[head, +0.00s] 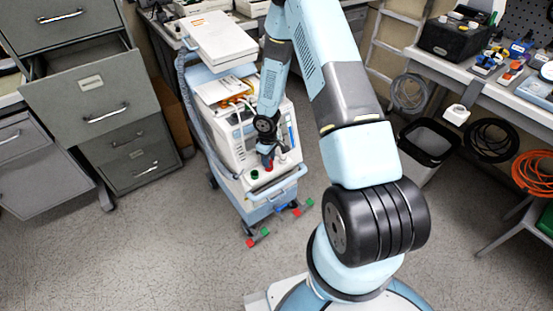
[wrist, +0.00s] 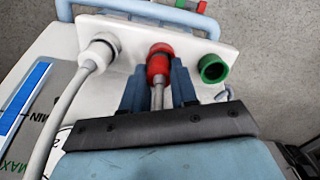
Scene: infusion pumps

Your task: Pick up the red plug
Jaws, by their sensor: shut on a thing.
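The red plug (wrist: 159,62) sits at the white panel of the pump cart in the wrist view, with a grey stem or cable running back from it. My gripper (wrist: 158,82) has one dark blue finger on each side of the plug, shut on it. In the head view my gripper (head: 267,158) is at the cart's front top, and a little red shows beside it. I cannot tell whether the plug is still seated in the panel.
A white plug with a grey cable (wrist: 100,52) is left of the red plug, and a green ring-shaped socket (wrist: 213,68) is right. The cart's blue handle (head: 277,187) runs along its front. An open drawer cabinet (head: 92,90) stands left; a workbench (head: 500,90) stands right.

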